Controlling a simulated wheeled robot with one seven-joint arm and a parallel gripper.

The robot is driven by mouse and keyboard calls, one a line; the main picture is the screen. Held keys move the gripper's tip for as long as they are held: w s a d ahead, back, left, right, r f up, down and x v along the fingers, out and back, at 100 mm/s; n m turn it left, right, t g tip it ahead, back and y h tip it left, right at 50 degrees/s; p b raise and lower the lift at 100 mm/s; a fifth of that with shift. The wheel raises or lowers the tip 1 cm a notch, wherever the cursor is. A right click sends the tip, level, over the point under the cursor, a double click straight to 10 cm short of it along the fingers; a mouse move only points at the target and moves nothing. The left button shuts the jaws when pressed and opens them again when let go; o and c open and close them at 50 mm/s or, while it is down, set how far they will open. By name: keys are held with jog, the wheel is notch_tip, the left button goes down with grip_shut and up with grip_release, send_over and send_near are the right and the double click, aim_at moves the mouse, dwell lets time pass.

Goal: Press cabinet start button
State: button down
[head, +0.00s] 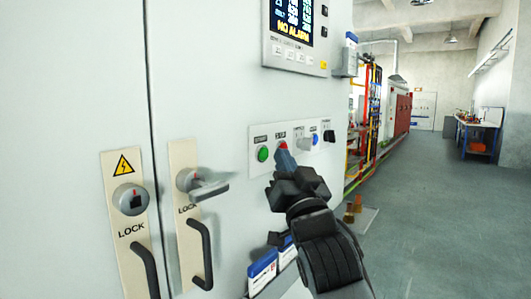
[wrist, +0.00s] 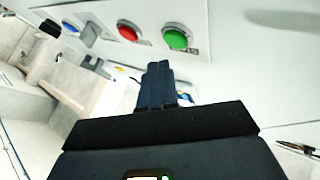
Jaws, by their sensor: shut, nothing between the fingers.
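The green start button (head: 263,154) is at the left end of the button strip on the grey cabinet (head: 220,100). In the wrist view the green button (wrist: 176,39) is right of the red button (wrist: 129,31). My gripper (head: 283,154) is shut and empty, its fingertips in front of the red button area in the head view, right of the green button. In the wrist view the shut fingertips (wrist: 158,68) point toward the panel, below the gap between red and green. The tips look apart from the green button; I cannot tell their exact distance from the panel.
A blue button (wrist: 70,25) and a black switch (head: 329,136) share the strip. A display (head: 296,30) is above. A lock handle (head: 205,187) juts out at left. Blue-and-white boxes (head: 262,270) sit below. Open floor (head: 430,210) lies to the right.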

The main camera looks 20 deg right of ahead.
jog(key=s+d+p, duration=0.2)
jog(key=s, duration=0.1)
jog(key=shift+s+d+p, duration=0.25)
jog(key=shift+p, duration=0.1)
dwell(0.3)
jog(key=s+a+f+n+g, duration=0.1)
jog(key=s+f+g, duration=0.3)
jog(key=s+f, duration=1.75)
jog(key=s+f+n+g, duration=0.1)
jog(key=s+f+g, duration=0.1)
jog(key=s, duration=1.1)
jog(key=s+f+n+g, duration=0.1)
jog(key=s+f+g, duration=0.1)
jog(key=s, duration=1.1)
jog(key=shift+s+d+g, duration=0.15)
jog(key=shift+d+g, duration=0.1)
jog(key=shift+g, duration=0.15)
